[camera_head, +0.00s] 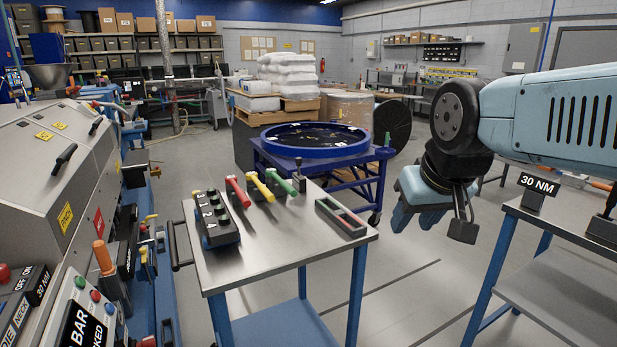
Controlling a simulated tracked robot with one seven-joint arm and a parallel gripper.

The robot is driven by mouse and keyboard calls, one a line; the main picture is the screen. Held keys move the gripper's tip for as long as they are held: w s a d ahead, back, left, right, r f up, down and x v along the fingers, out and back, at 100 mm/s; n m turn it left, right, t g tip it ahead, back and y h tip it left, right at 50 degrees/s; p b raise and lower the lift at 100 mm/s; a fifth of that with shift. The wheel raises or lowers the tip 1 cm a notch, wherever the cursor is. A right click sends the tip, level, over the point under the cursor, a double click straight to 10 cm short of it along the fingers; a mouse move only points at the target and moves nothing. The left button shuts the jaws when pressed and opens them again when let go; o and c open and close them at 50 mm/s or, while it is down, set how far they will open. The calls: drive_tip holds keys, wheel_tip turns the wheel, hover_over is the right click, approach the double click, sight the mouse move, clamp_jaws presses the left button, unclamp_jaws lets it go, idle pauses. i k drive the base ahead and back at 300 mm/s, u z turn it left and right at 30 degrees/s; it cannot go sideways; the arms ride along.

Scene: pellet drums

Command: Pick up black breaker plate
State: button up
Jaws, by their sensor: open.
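I cannot pick out a black breaker plate with certainty.
Red, yellow and green-handled tools (263,188) and a grey tray (341,217) share the cart top. A grey machine (55,165) fills the left. A second steel bench (565,275) is at right. Open floor lies between cart and bench.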

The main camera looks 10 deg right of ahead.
sight(298, 180)
drive_tip(key=z, duration=0.15)
drive_tip(key=i, duration=0.95)
drive_tip(key=u, duration=0.45)
